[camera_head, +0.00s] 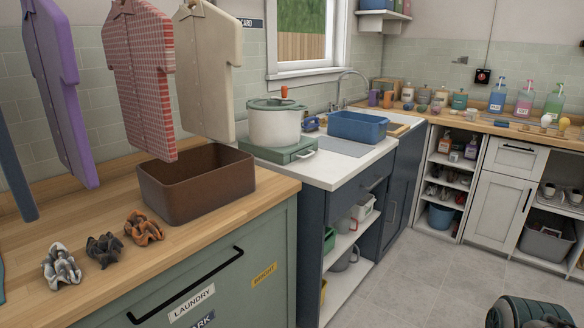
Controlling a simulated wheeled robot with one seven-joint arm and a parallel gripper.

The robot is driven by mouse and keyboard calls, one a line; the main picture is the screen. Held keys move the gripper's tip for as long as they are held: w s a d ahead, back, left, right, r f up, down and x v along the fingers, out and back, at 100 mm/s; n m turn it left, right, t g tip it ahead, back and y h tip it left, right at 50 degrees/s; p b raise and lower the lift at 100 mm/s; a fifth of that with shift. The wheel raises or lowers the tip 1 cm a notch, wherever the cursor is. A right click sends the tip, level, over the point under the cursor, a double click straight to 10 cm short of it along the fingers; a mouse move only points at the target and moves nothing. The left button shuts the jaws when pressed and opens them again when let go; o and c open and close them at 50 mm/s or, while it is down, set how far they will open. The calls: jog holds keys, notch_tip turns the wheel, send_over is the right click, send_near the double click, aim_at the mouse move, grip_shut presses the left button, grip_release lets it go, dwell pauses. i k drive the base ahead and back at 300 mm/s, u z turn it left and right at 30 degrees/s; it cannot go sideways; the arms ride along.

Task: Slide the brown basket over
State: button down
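The brown basket (196,192) is an open rectangular bin. It stands upright on the wooden counter (103,228), near the right end of that counter. Its inside is partly visible and looks empty, but the bottom is hidden by the front wall. My gripper is not in view, and nothing is touching the basket.
A light grey crumpled cloth (61,267), a dark one (104,250) and an orange-brown one (144,228) lie left of the basket. Hanging shirts (140,75) are above and behind it. A white pot (274,124) stands to the right. A rounded dark green object (525,314) is at bottom right.

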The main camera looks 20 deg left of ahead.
aim_at(203, 180)
jog(key=u, duration=0.15)
jog(key=i, duration=1.1)
jog(key=u, duration=1.4)
jog(key=i, duration=0.7)
jog(key=u, duration=0.75)
